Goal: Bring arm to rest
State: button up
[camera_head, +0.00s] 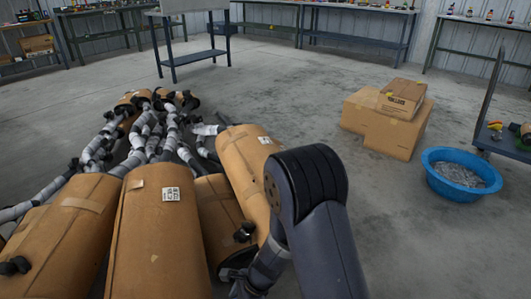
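My dark arm rises from the bottom edge at the centre right. It bends at a rounded elbow, and a thinner link runs down to the left toward the bottom edge. Several exhaust mufflers wrapped in brown cardboard, such as the one with a white label (160,235), lie at the lower left. Another muffler (240,160) lies partly behind my elbow. Grey-wrapped pipes (150,135) run among them.
Stacked cardboard boxes (385,125) stand on the floor at the right. A blue tub (460,185) with grey contents sits beside a dark cart (490,135). A dark metal table (190,55) and workbenches (330,8) stand at the back. The concrete floor (300,95) between is clear.

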jog(key=p+v, duration=0.3)
jog(key=v, duration=0.4)
jog(key=shift+d+r, duration=0.1)
jog(key=shift+r, duration=0.25)
jog(key=shift+d, duration=0.15)
jog(key=b+x, duration=0.5)
jog(key=x, duration=0.5)
jog(key=shift+f+b, duration=0.3)
jog(key=shift+f, duration=0.1)
jog(key=w+d+r+p, duration=0.2)
jog(key=w+d, duration=0.2)
jog(key=d, duration=0.7)
jog(key=w+d+r+n+g+h+p, duration=0.1)
jog(key=w+r+n+p, duration=0.2)
jog(key=r, duration=0.5)
jog(key=w+d+r+n+g+h+p, duration=0.1)
jog(key=w+d+r+n+p, duration=0.1)
jog(key=r+n+p, duration=0.3)
notch_tip(320, 180, up, 4)
jog(key=shift+w+d+n+p, duration=0.3)
jog(key=shift+w+p, duration=0.3)
jog(key=shift+p, duration=0.15)
